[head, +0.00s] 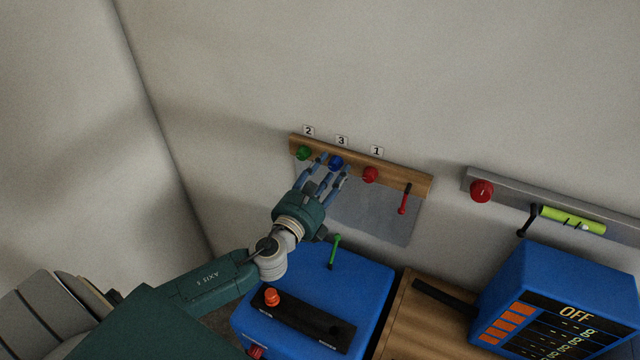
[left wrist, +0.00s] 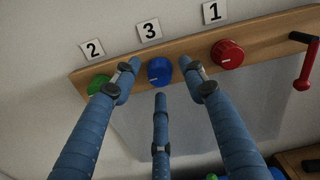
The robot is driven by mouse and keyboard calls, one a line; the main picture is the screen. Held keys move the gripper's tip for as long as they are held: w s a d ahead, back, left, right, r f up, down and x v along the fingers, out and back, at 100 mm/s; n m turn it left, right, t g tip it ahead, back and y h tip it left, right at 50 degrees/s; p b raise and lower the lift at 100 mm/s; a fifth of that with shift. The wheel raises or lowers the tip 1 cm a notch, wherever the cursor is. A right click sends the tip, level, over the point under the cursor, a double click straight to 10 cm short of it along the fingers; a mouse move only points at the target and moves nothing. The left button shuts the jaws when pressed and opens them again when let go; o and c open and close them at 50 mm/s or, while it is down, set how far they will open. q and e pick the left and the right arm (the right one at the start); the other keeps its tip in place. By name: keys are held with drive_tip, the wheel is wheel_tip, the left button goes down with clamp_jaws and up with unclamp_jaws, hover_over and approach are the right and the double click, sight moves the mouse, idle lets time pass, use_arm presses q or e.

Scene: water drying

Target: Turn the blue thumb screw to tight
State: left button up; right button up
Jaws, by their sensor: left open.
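The blue thumb screw (head: 336,162) is on a wooden rail (head: 400,178) on the wall, under the label 3. In the left wrist view the blue screw (left wrist: 160,71) sits between the fingertips, with a short light mark on its face. My left gripper (head: 334,170) is open, its blue fingers pointing at the screw from below. In the left wrist view its fingers (left wrist: 160,82) spread left, right and below the screw; I cannot tell whether any touches it. My right gripper is not in view.
A green screw (head: 304,153) under label 2 is close left of the fingers, partly hidden in the left wrist view. A red screw (head: 370,174) under label 1 and a red lever (head: 404,200) are to the right. A blue box (head: 370,285) with a green lever (head: 335,250) stands below.

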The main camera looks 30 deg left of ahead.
use_arm(q)
drive_tip(key=s, duration=1.1)
drive_tip(key=shift+d, duration=0.3)
drive_tip(key=shift+s, duration=0.1)
